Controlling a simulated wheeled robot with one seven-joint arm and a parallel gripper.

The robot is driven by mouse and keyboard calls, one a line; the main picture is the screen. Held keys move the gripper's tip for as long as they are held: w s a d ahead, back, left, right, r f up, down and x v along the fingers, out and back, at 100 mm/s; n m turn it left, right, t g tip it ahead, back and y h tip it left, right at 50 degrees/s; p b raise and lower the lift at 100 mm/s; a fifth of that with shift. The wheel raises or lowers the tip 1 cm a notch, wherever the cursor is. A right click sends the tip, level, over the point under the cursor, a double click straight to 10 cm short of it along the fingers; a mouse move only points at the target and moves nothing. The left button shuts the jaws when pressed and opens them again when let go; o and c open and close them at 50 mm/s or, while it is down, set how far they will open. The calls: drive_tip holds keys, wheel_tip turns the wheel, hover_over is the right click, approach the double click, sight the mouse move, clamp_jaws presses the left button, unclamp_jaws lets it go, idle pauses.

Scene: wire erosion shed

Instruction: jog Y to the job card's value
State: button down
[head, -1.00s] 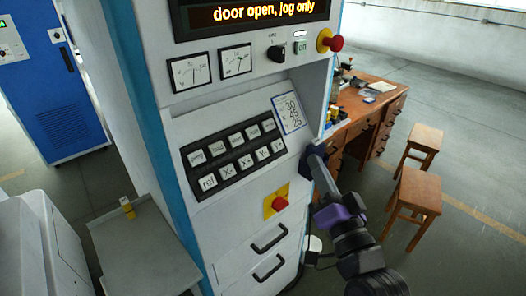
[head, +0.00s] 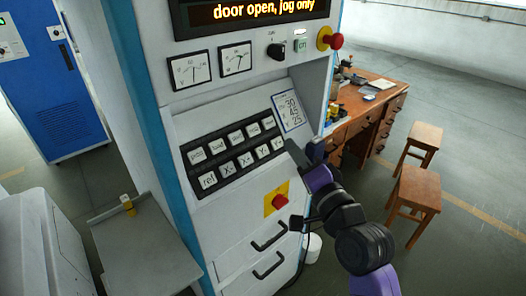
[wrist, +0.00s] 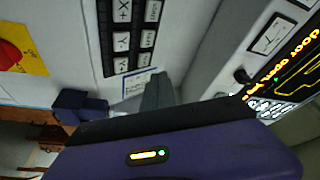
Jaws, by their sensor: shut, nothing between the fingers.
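The keypad (head: 230,155) on the machine's sloping panel has two rows of pale keys; its lower row reads ref, X-, X+, Y- (head: 262,152) and Y+ (head: 277,143). The job card (head: 288,112) is above the keypad's right end, with lines that look like 30, X 45 and Y 25. My gripper (head: 303,152) is shut and empty, just right of the Y+ key; contact cannot be told. The display (head: 262,11) reads "door open, jog only".
Two dials and a black switch (head: 276,51) are above. A wooden desk (head: 365,115) and stools (head: 418,190) stand to the right.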

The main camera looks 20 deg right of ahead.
drive_tip(key=shift+w+a+f+b, duration=0.35)
drive_tip(key=shift+w+f, duration=0.45)
drive_tip(key=shift+w, duration=0.3)
drive_tip(key=shift+w+a+f+b, duration=0.3)
drive_tip(key=shift+w+a+f, duration=0.1)
drive_tip(key=shift+w+f, duration=0.55)
drive_tip(key=shift+w+a+f+b, duration=0.35)
drive_tip(key=shift+w+f, duration=0.35)
drive_tip(key=shift+w, duration=0.5)
drive_tip(key=shift+w+a+f, duration=0.1)
drive_tip(key=shift+w+f, duration=0.15)
drive_tip(key=shift+w, duration=0.05)
drive_tip(key=shift+w+a+f, duration=0.1)
drive_tip(key=shift+w+f, duration=0.1)
drive_tip(key=shift+w, duration=0.1)
idle(0.4)
idle(0.3)
drive_tip(key=shift+s+d+r, duration=0.2)
drive_tip(key=shift+s+r, duration=0.25)
drive_tip(key=shift+s, duration=0.2)
drive_tip(key=shift+p, duration=0.3)
drive_tip(key=shift+s+d+r+p, duration=0.25)
drive_tip(key=shift+s+r, duration=0.25)
drive_tip(key=shift+s, duration=0.15)
drive_tip(key=shift+s+d+r+p, duration=0.2)
drive_tip(key=shift+s+r+p, duration=0.05)
drive_tip(key=shift+s+r, duration=0.3)
drive_tip(key=shift+s+d+r+p, duration=0.25)
drive_tip(key=shift+s+r, duration=0.2)
drive_tip(key=shift+s, duration=0.25)
